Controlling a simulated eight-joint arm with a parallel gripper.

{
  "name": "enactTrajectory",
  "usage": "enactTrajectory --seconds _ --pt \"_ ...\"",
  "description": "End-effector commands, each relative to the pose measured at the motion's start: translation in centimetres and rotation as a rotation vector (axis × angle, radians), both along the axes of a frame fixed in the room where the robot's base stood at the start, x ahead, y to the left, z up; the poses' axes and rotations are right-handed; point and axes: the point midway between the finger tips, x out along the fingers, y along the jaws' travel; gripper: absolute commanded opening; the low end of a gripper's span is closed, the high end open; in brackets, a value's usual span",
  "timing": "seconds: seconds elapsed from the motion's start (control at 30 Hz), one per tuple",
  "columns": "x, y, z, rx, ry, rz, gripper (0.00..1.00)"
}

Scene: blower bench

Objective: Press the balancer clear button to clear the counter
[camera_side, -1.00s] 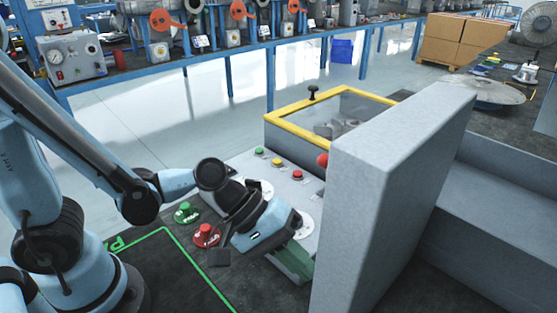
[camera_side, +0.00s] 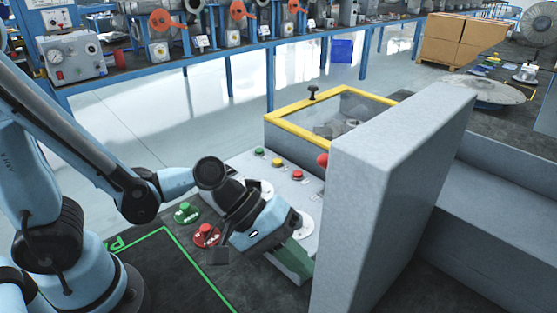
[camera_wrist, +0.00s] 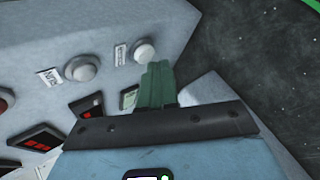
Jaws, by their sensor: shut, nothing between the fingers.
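My gripper (camera_wrist: 160,72) shows its green fingers shut together and empty. In the wrist view the fingertips lie just beside the lower edge of a round white button (camera_wrist: 144,50). I cannot tell whether they touch it. A second white button (camera_wrist: 81,68) sits to its left. Each has a small label on its left, too blurred to read surely, so I cannot tell by text which is the clear button. In the side view my gripper (camera_side: 298,262) points down at the near end of the grey balancer panel (camera_side: 293,188), and hides the white buttons.
Dark displays with red digits (camera_wrist: 37,143) lie left of the fingers. Green, yellow and red buttons (camera_side: 277,162) line the panel's far side. A tall grey block (camera_side: 395,180) stands right of my gripper. Green (camera_side: 186,211) and red (camera_side: 206,234) knobs stand on the mat at left.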

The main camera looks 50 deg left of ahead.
Motion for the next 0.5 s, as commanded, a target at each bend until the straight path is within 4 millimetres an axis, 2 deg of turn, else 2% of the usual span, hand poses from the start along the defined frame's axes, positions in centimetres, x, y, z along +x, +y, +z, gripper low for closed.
enactTrajectory --seconds 0.1,0.5 --pt "-0.01 0.63 -0.01 0.000 0.000 0.001 0.00" --pt "0.00 0.99 0.00 0.000 0.000 0.001 0.00"
